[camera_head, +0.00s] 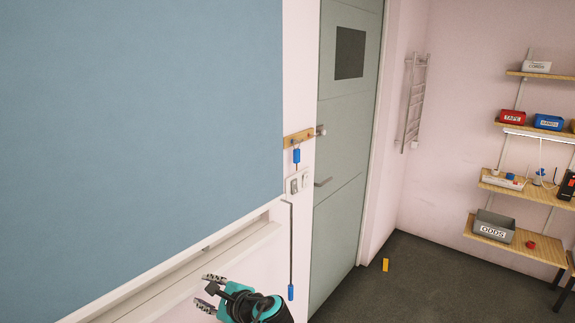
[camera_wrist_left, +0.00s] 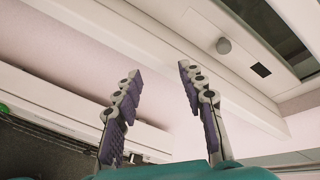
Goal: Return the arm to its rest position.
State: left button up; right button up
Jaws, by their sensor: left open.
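My left gripper (camera_head: 207,293) shows at the bottom of the head view, left of centre, in front of the white ledge below the blue board. Its fingers point left and hold nothing. In the left wrist view its two fingers (camera_wrist_left: 155,85) stand apart with an empty gap between them, in front of pale wall and ceiling. My right gripper is in neither view.
A blue board (camera_head: 140,110) fills the left of the head view, above a white ledge (camera_head: 170,275). A grey-green door (camera_head: 345,150) stands in the middle. Shelves with labelled bins (camera_head: 492,227) are at the right. The dark floor (camera_head: 440,285) is mostly clear, with a small yellow object (camera_head: 386,265).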

pick_arm(q)
jog(key=s+d+f+n+h, duration=0.1)
jog(key=s+f+n+h, duration=0.1)
jog(key=s+n, duration=0.3)
jog(key=s+d+f+n+g+h, duration=0.1)
jog(key=s+f+n+h, duration=0.2)
jog(key=s+n+h, duration=0.2)
jog(key=s+d+f+n+h, duration=0.1)
jog(key=s+f+n+h, duration=0.1)
jog(key=s+n, duration=0.5)
jog(key=s+h, duration=0.1)
jog(key=s, duration=0.2)
jog(key=shift+s+d+f+h, duration=0.2)
jog(key=shift+d+f+h, duration=0.05)
jog(key=shift+h, duration=0.05)
dwell(1.7)
